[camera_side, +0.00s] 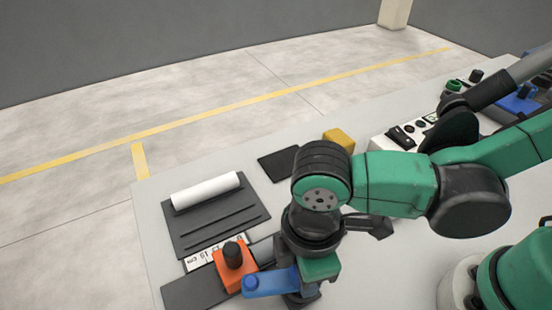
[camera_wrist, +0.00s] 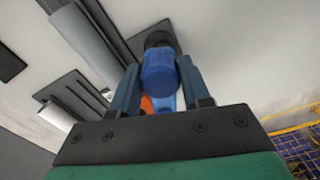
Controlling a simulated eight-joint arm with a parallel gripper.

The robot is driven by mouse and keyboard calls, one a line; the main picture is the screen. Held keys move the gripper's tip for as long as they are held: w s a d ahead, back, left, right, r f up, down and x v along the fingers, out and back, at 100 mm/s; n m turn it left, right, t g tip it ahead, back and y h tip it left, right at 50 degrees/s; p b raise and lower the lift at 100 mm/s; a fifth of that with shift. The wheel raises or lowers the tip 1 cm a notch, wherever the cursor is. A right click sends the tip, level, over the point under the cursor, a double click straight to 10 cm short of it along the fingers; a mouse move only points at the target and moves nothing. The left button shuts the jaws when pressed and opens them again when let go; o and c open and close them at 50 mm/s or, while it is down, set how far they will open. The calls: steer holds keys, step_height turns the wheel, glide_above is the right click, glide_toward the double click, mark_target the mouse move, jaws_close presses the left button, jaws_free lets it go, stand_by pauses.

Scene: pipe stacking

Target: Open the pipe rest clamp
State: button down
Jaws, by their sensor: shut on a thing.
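The clamp shows as an orange block (camera_side: 234,265) with a black knob on top and a blue lever (camera_side: 270,283) beside it. My gripper (camera_side: 302,290) is low at the right end of the blue lever, partly hidden by my wrist. In the wrist view, a blue rounded handle (camera_wrist: 159,72) of the lever sits between the two fingers of my gripper (camera_wrist: 160,84), which are shut on it. The exact finger contact is hidden in the side view.
A black rack (camera_side: 210,230) holds a white pipe (camera_side: 205,190) left of the clamp. A printed scale (camera_side: 205,255) lies between them. A dark flat plate (camera_side: 278,164) and a yellow block (camera_side: 340,138) are farther back. A control panel (camera_side: 408,132) stands behind my arm.

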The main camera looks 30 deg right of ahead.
steer(key=n, duration=0.5)
steer(key=shift+a+n, duration=0.1)
steer(key=shift+n, duration=0.2)
steer(key=n, duration=0.3)
steer(key=shift+n, duration=0.7)
steer(key=shift+c, duration=2.1)
jaws_free()
steer(key=shift+r, duration=2.8)
